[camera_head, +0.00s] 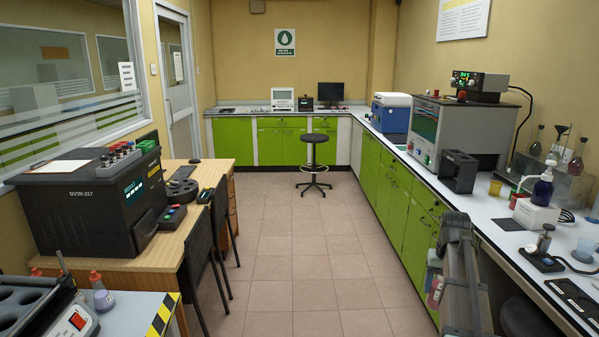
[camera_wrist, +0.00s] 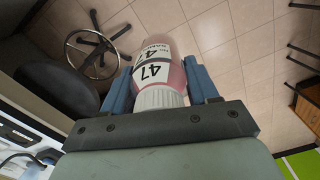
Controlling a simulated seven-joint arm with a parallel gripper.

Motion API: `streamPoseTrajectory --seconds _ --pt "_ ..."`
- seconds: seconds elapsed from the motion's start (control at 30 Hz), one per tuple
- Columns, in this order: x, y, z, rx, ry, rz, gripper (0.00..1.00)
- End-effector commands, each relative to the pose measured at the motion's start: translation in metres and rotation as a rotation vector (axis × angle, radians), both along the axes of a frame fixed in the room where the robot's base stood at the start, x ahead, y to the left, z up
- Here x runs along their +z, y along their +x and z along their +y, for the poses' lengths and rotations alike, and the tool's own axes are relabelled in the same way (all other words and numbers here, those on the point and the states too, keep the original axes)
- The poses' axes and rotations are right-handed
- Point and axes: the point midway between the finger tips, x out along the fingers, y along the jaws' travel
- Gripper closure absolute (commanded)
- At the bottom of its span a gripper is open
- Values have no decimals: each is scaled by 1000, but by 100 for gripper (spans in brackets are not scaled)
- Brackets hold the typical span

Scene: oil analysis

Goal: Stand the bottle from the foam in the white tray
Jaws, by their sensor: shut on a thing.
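My gripper (camera_wrist: 160,82) is shut on a bottle (camera_wrist: 160,48), its two blue fingers on either side of it. The bottle has a white ribbed cap, a pinkish-red body and a white label reading 47. The cap end is nearest my palm. In the head view, part of the bottle (camera_head: 436,291) shows beside my grey arm, in front of the green cabinets and over the aisle.
The right-hand counter (camera_head: 508,237) carries a white box (camera_head: 535,215), a black frame (camera_head: 459,172) and glassware. A black stool (camera_head: 314,139) stands on the open tiled floor. A wooden desk with a black machine (camera_head: 80,210) is at left.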

Motion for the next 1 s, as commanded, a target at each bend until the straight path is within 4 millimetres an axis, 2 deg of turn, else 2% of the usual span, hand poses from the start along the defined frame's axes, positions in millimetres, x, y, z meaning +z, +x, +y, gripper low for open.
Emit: streamPoseTrajectory --seconds 0.03,0.1,0.33,0.6,0.8,1.0 --pt "-4 1 18 24 0 1 84" --pt "-9 4 40 53 0 1 84" --pt "-24 9 110 145 0 0 84" --pt "-40 5 187 252 0 1 84" --pt "-48 -1 226 306 0 0 84" --pt "-52 -1 243 330 0 1 84"
